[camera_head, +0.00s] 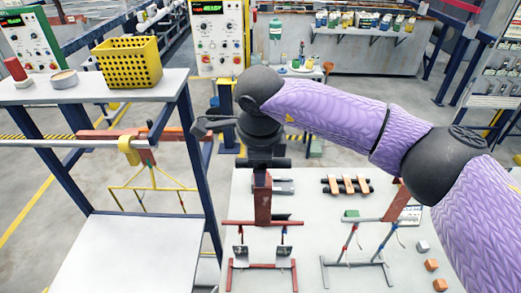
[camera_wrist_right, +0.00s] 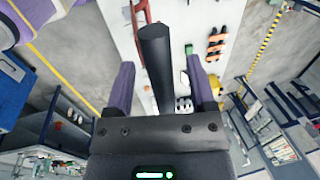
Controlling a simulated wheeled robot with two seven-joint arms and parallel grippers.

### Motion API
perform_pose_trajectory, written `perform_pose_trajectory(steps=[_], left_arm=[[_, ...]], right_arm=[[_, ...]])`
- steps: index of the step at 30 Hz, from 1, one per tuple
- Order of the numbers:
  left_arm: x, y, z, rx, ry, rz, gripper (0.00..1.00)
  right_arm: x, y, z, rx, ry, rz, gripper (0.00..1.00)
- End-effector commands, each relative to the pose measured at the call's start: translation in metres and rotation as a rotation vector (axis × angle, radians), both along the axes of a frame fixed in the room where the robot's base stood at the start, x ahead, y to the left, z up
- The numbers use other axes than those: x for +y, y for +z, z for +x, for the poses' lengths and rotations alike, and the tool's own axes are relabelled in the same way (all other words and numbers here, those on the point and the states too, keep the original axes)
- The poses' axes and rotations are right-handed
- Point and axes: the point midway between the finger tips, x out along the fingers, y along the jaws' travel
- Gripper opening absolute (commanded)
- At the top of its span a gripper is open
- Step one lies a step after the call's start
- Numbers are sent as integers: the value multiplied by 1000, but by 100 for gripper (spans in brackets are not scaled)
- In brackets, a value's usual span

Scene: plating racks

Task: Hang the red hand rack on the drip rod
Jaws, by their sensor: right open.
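The red hand rack (camera_head: 262,207) stands upright over the front left of the white table in the head view. It has a red plate, a crossbar and two hanging clips with grey pieces. My right gripper (camera_wrist_right: 161,85) is open. In the wrist view a dark bar (camera_wrist_right: 155,60) lies between its purple fingers; I cannot tell whether they touch it. In the head view my right wrist is directly above the rack and hides its top. The drip rod (camera_head: 50,143) is the pale horizontal bar at left, with a yellow rack (camera_head: 150,187) hanging from it. My left gripper is not in view.
Another rack stands on a grey stand (camera_head: 355,263) to the right, near small orange blocks (camera_head: 431,265). A dark holder with orange strips (camera_head: 348,185) lies behind. A blue post (camera_head: 198,165) stands between the table and the yellow rack. A yellow basket (camera_head: 128,62) sits on the upper shelf.

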Motion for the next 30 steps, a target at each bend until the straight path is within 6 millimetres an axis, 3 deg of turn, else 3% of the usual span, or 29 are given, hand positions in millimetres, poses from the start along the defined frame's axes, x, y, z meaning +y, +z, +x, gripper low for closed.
perform_pose_trajectory(steps=[3,4,12,14,30], left_arm=[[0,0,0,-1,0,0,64],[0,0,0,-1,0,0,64],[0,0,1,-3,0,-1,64],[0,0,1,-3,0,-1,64],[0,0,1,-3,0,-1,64]], right_arm=[[0,0,0,0,0,0,71],[0,0,0,0,0,0,66],[0,0,0,0,0,1,9],[0,0,0,0,0,1,0],[0,1,0,-1,0,1,0]])
